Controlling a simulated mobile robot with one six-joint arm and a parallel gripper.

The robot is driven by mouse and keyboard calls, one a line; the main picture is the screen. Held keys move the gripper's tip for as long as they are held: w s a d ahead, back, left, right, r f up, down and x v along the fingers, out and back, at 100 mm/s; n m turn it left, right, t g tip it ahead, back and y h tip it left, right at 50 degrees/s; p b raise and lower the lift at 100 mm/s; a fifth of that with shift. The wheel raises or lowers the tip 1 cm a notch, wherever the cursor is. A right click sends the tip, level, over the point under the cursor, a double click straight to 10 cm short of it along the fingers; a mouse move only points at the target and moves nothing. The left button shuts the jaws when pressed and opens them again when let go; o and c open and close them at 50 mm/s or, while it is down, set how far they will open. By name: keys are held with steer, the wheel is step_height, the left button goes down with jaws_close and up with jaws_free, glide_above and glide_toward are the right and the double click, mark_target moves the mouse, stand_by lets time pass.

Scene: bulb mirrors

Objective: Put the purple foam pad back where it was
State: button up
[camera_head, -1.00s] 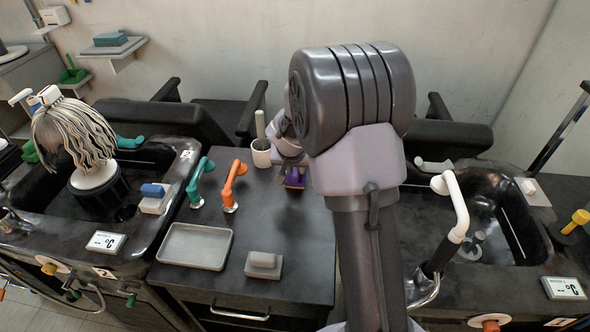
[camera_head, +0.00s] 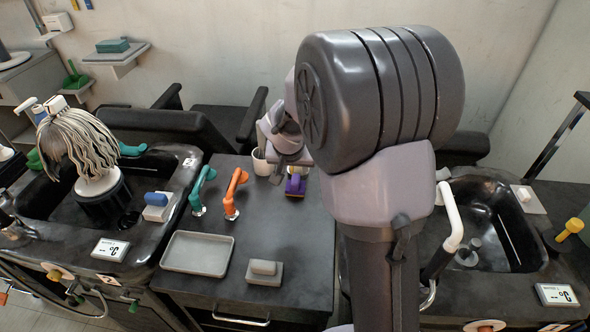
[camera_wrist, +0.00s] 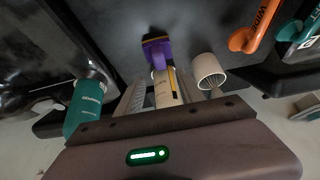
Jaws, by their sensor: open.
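The purple foam pad (camera_head: 295,186) lies on the dark counter toward the back, with a thin yellow layer along its edge. It also shows in the wrist view (camera_wrist: 156,50), just past my fingertips. My gripper (camera_head: 291,163) is open and sits right behind the pad, partly covered by my arm in the head view. In the wrist view my gripper (camera_wrist: 158,84) has a pale cylindrical thing with lettering between or beyond its fingers; I cannot tell whether it touches.
A white cup (camera_head: 262,162) stands close beside my gripper. Teal (camera_head: 203,187) and orange (camera_head: 235,190) handled tools stand to the left. A grey tray (camera_head: 197,254) and a grey block (camera_head: 264,272) are in front. The counter's middle right is clear.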

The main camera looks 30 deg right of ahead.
steer(key=s+a+f+v, duration=0.1)
steer(key=v, duration=0.7)
steer(key=s+a+r+y, duration=0.1)
steer(key=s+a+r, duration=0.1)
steer(key=s+a, duration=0.3)
steer(key=s+a+r+n+y, duration=0.1)
steer(key=s+a, duration=0.4)
steer(key=s, duration=0.5)
steer(key=s+a+r+n+t+y, duration=0.1)
steer(key=s+a+r+y, duration=0.2)
steer(key=s+a+r, duration=0.2)
steer(key=s, duration=0.3)
steer(key=shift+s+p, duration=0.3)
steer(key=shift+p, duration=0.05)
